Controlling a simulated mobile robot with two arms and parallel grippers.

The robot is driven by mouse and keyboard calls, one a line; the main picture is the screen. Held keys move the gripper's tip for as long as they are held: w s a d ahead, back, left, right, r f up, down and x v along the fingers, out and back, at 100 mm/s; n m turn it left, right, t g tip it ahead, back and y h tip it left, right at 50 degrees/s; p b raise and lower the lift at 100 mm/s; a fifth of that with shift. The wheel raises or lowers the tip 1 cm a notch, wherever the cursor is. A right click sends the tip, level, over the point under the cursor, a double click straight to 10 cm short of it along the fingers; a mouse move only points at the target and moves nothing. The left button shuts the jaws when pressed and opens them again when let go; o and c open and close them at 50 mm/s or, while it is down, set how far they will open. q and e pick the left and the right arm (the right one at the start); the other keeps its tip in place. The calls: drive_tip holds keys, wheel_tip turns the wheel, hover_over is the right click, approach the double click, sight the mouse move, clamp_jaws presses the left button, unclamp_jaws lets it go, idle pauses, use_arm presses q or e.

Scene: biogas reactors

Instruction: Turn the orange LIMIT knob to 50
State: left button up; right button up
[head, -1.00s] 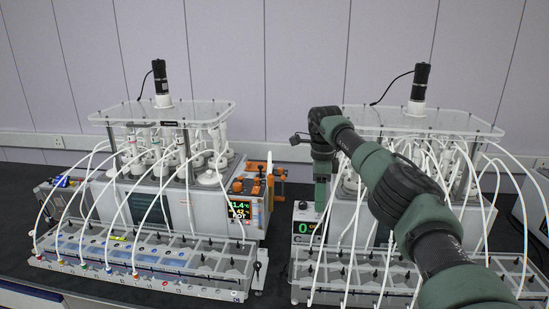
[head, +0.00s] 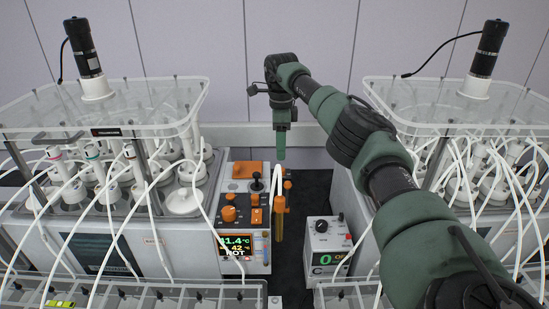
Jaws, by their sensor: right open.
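The control panel (head: 240,185) on the right end of the left reactor has several orange controls. A round orange knob (head: 229,214) sits on its left side, with a smaller orange piece (head: 230,197) just above it. I cannot read the labels, so I cannot tell for sure which is LIMIT. The display (head: 235,245) below reads about 41.4 °C, with 42 and HOT under it. My right gripper (head: 281,154) is open and points down, above and behind the panel to the right, apart from the knobs. My left gripper is out of view.
A white box with a black dial (head: 321,225) stands in the gap between the reactors. White hoses (head: 192,215) arch close to the panel's left side.

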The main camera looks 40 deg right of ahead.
sight(281, 169)
drive_tip(key=f, duration=0.2)
drive_tip(key=f+p, duration=0.1)
drive_tip(key=f, duration=0.1)
drive_tip(key=f+p, duration=0.1)
drive_tip(key=shift+s+f, duration=0.35)
drive_tip(key=shift+f, duration=0.05)
drive_tip(key=shift+w+f, duration=0.1)
drive_tip(key=shift+f, duration=0.5)
drive_tip(key=shift+c, duration=1)
clamp_jaws()
